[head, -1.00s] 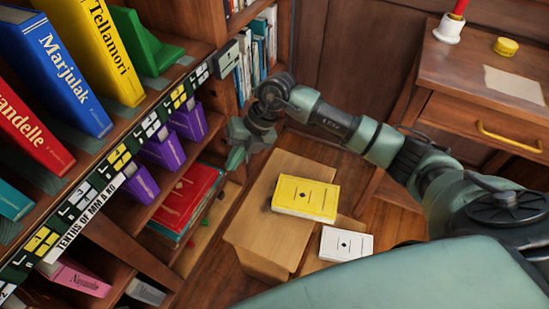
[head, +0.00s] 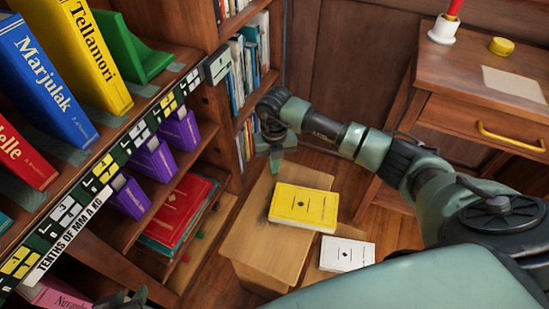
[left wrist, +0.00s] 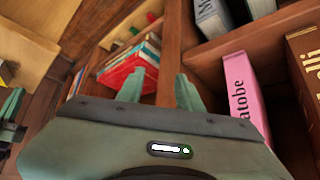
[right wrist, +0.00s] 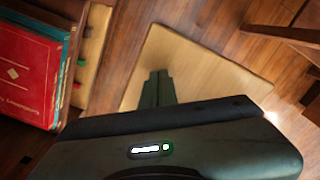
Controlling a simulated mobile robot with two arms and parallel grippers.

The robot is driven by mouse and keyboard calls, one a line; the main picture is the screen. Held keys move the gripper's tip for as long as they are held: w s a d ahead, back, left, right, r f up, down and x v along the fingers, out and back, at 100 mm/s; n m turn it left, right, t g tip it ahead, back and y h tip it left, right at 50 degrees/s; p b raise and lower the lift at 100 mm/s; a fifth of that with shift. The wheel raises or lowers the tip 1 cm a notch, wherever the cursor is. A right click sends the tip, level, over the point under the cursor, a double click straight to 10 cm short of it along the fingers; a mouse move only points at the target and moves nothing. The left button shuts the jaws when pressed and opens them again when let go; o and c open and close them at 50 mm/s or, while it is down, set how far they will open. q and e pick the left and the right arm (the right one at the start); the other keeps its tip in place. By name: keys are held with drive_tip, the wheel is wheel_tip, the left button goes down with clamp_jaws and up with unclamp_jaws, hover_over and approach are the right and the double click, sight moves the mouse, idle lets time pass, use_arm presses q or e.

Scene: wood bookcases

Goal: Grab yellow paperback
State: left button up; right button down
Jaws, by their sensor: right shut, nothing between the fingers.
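The yellow paperback (head: 304,207) lies flat on a light wooden stool (head: 275,243) in the head view. My right gripper (head: 276,164) is shut and empty, pointing down near the stool's back left corner, apart from the book. In the right wrist view the shut fingers (right wrist: 158,84) show against the light wood top; the paperback is not in that view. My left gripper (head: 125,298) just shows at the bottom left of the head view. In the left wrist view its fingers (left wrist: 160,76) are apart with nothing held, facing the lower shelves.
A white book (head: 347,254) lies beside the stool's front right. The bookcase at left holds a tall yellow book (head: 88,58), purple books (head: 153,159) and stacked red books (head: 180,210). A desk (head: 490,95) stands at the right. Some wooden floor is free between.

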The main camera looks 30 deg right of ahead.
sight(281, 194)
use_arm(q)
drive_tip(key=shift+w, duration=0.1)
use_arm(e)
drive_tip(key=shift+s+a+r, duration=0.1)
drive_tip(key=shift+s+a, duration=0.2)
drive_tip(key=shift+s, duration=0.65)
drive_tip(key=shift+s+a, duration=0.3)
drive_tip(key=shift+s, duration=0.65)
use_arm(q)
drive_tip(key=shift+r, duration=0.1)
